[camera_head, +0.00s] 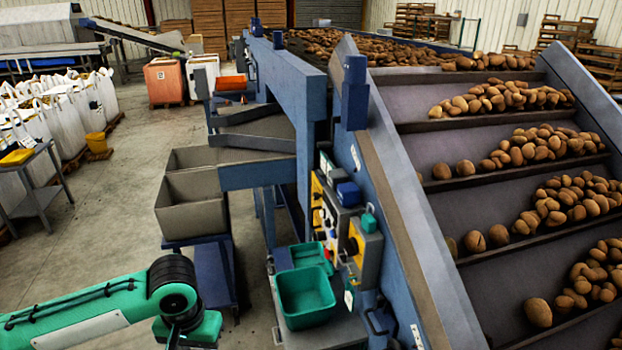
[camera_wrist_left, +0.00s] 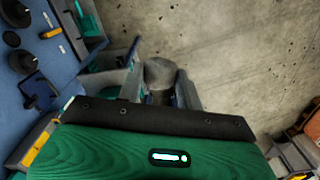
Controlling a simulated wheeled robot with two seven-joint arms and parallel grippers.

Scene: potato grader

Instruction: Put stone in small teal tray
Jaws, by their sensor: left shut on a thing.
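My left gripper (camera_wrist_left: 160,88) is shut on a grey stone (camera_wrist_left: 160,73), which shows between the fingers in the left wrist view, with concrete floor beyond it. In the head view my left arm comes in from the lower left, but its fingers and the stone are not seen. A teal tray (camera_head: 305,296) stands on a grey shelf beside the grader, at the lower middle of the head view. A second, shallower teal tray (camera_head: 311,257) lies just behind it. My right gripper is not in view.
A control panel (camera_head: 334,213) with knobs and a blue box is just above the trays. The sloping conveyor (camera_head: 480,205) carries potatoes at the right. Grey bins (camera_head: 190,203) stand left of the grader frame. Open concrete floor (camera_head: 120,225) lies at the left.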

